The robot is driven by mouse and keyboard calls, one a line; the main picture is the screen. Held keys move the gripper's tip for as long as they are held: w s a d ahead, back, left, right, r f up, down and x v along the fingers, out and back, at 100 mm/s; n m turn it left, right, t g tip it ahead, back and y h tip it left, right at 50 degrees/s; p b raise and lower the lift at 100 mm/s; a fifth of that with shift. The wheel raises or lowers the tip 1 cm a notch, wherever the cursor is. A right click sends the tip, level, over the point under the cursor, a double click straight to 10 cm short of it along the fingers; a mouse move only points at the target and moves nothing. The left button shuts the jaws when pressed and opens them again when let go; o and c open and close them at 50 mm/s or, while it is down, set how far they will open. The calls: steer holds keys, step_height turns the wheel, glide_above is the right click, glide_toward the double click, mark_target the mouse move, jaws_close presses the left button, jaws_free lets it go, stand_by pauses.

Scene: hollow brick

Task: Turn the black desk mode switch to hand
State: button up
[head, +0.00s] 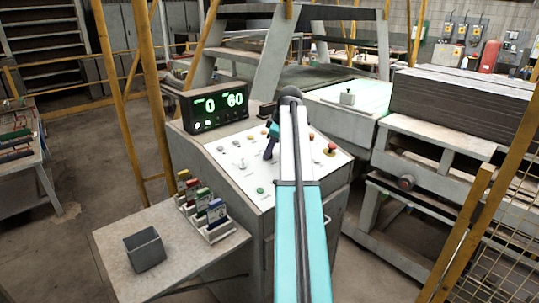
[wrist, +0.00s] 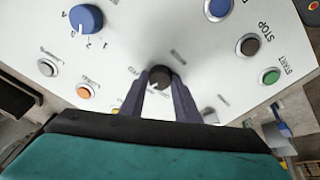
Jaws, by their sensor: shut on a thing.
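The black desk mode switch (wrist: 159,76) is a small round knob on the white sloped desk panel (wrist: 130,50). In the wrist view my gripper (wrist: 158,84) has its two dark fingers shut on the knob, one on each side. A short white mark on the knob points to the lower left in that view. The lettering around the knob is partly hidden by the fingers, so I cannot read its positions. In the head view my gripper (head: 271,149) reaches down to the desk panel (head: 236,158), and the switch itself is hidden there.
A blue numbered knob (wrist: 86,19), orange button (wrist: 85,90), black STOP button (wrist: 249,46) and green START button (wrist: 271,76) surround the switch. A red button (head: 331,148) is at the panel's right. A lit display (head: 215,107) stands behind; a grey bin (head: 145,248) sits on the side shelf.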

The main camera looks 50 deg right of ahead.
steer(key=shift+n+b, duration=0.5)
steer(key=shift+n, duration=0.7)
steer(key=shift+r, duration=0.1)
steer(key=o, duration=1)
steer(key=shift+o, duration=0.2)
steer(key=b+v, duration=0.3)
steer(key=v, duration=1)
steer(key=shift+r, duration=0.3)
steer(key=shift+s+d, duration=0.1)
steer(key=shift+d, duration=0.05)
